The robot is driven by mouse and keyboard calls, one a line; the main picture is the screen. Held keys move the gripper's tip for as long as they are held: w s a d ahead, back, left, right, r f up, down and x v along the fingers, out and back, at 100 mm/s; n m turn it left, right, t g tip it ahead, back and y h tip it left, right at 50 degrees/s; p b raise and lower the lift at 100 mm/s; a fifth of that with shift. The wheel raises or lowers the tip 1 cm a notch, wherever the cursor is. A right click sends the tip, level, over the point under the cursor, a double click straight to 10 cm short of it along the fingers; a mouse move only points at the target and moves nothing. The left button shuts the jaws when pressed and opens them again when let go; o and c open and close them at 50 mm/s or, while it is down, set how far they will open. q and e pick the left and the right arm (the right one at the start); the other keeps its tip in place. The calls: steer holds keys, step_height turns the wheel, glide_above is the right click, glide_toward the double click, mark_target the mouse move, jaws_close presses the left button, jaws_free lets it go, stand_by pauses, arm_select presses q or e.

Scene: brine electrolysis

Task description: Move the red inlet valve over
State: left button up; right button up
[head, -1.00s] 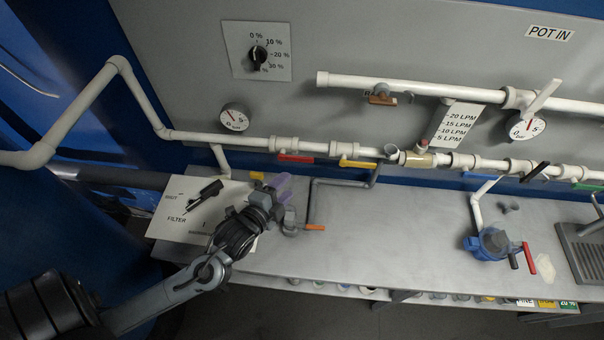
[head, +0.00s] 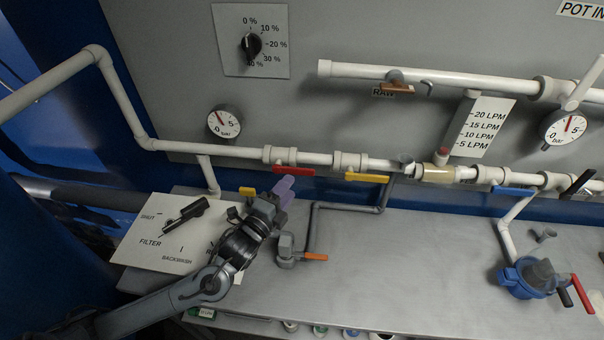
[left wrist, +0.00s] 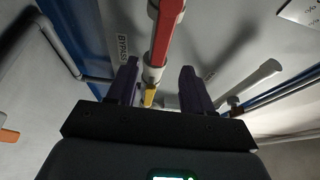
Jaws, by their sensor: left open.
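The red inlet valve's handle (head: 293,170) is a flat red lever under the lower white pipe, lying along the pipe. My left gripper (head: 287,194), with purple fingers, is just below this handle in the head view. In the left wrist view the red handle (left wrist: 168,35) runs down from the top edge, beyond the tips of the open fingers (left wrist: 158,82) and roughly in line with the gap between them. The fingers hold nothing. Whether a fingertip touches the handle I cannot tell. My right gripper is not in view.
A yellow handle (head: 367,177) sits right of the red one on the same pipe. An orange-handled tap (head: 288,252) stands on the grey bench close to my left gripper. The filter panel (head: 165,240) is left of it. The bench middle is clear.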

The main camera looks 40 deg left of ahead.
mark_target(301, 173)
arm_select(q)
steer(key=w, duration=0.2)
steer(key=w+a, duration=0.1)
steer(key=w, duration=0.5)
steer(key=shift+w+a, duration=0.15)
steer(key=shift+a, duration=0.05)
jaws_close()
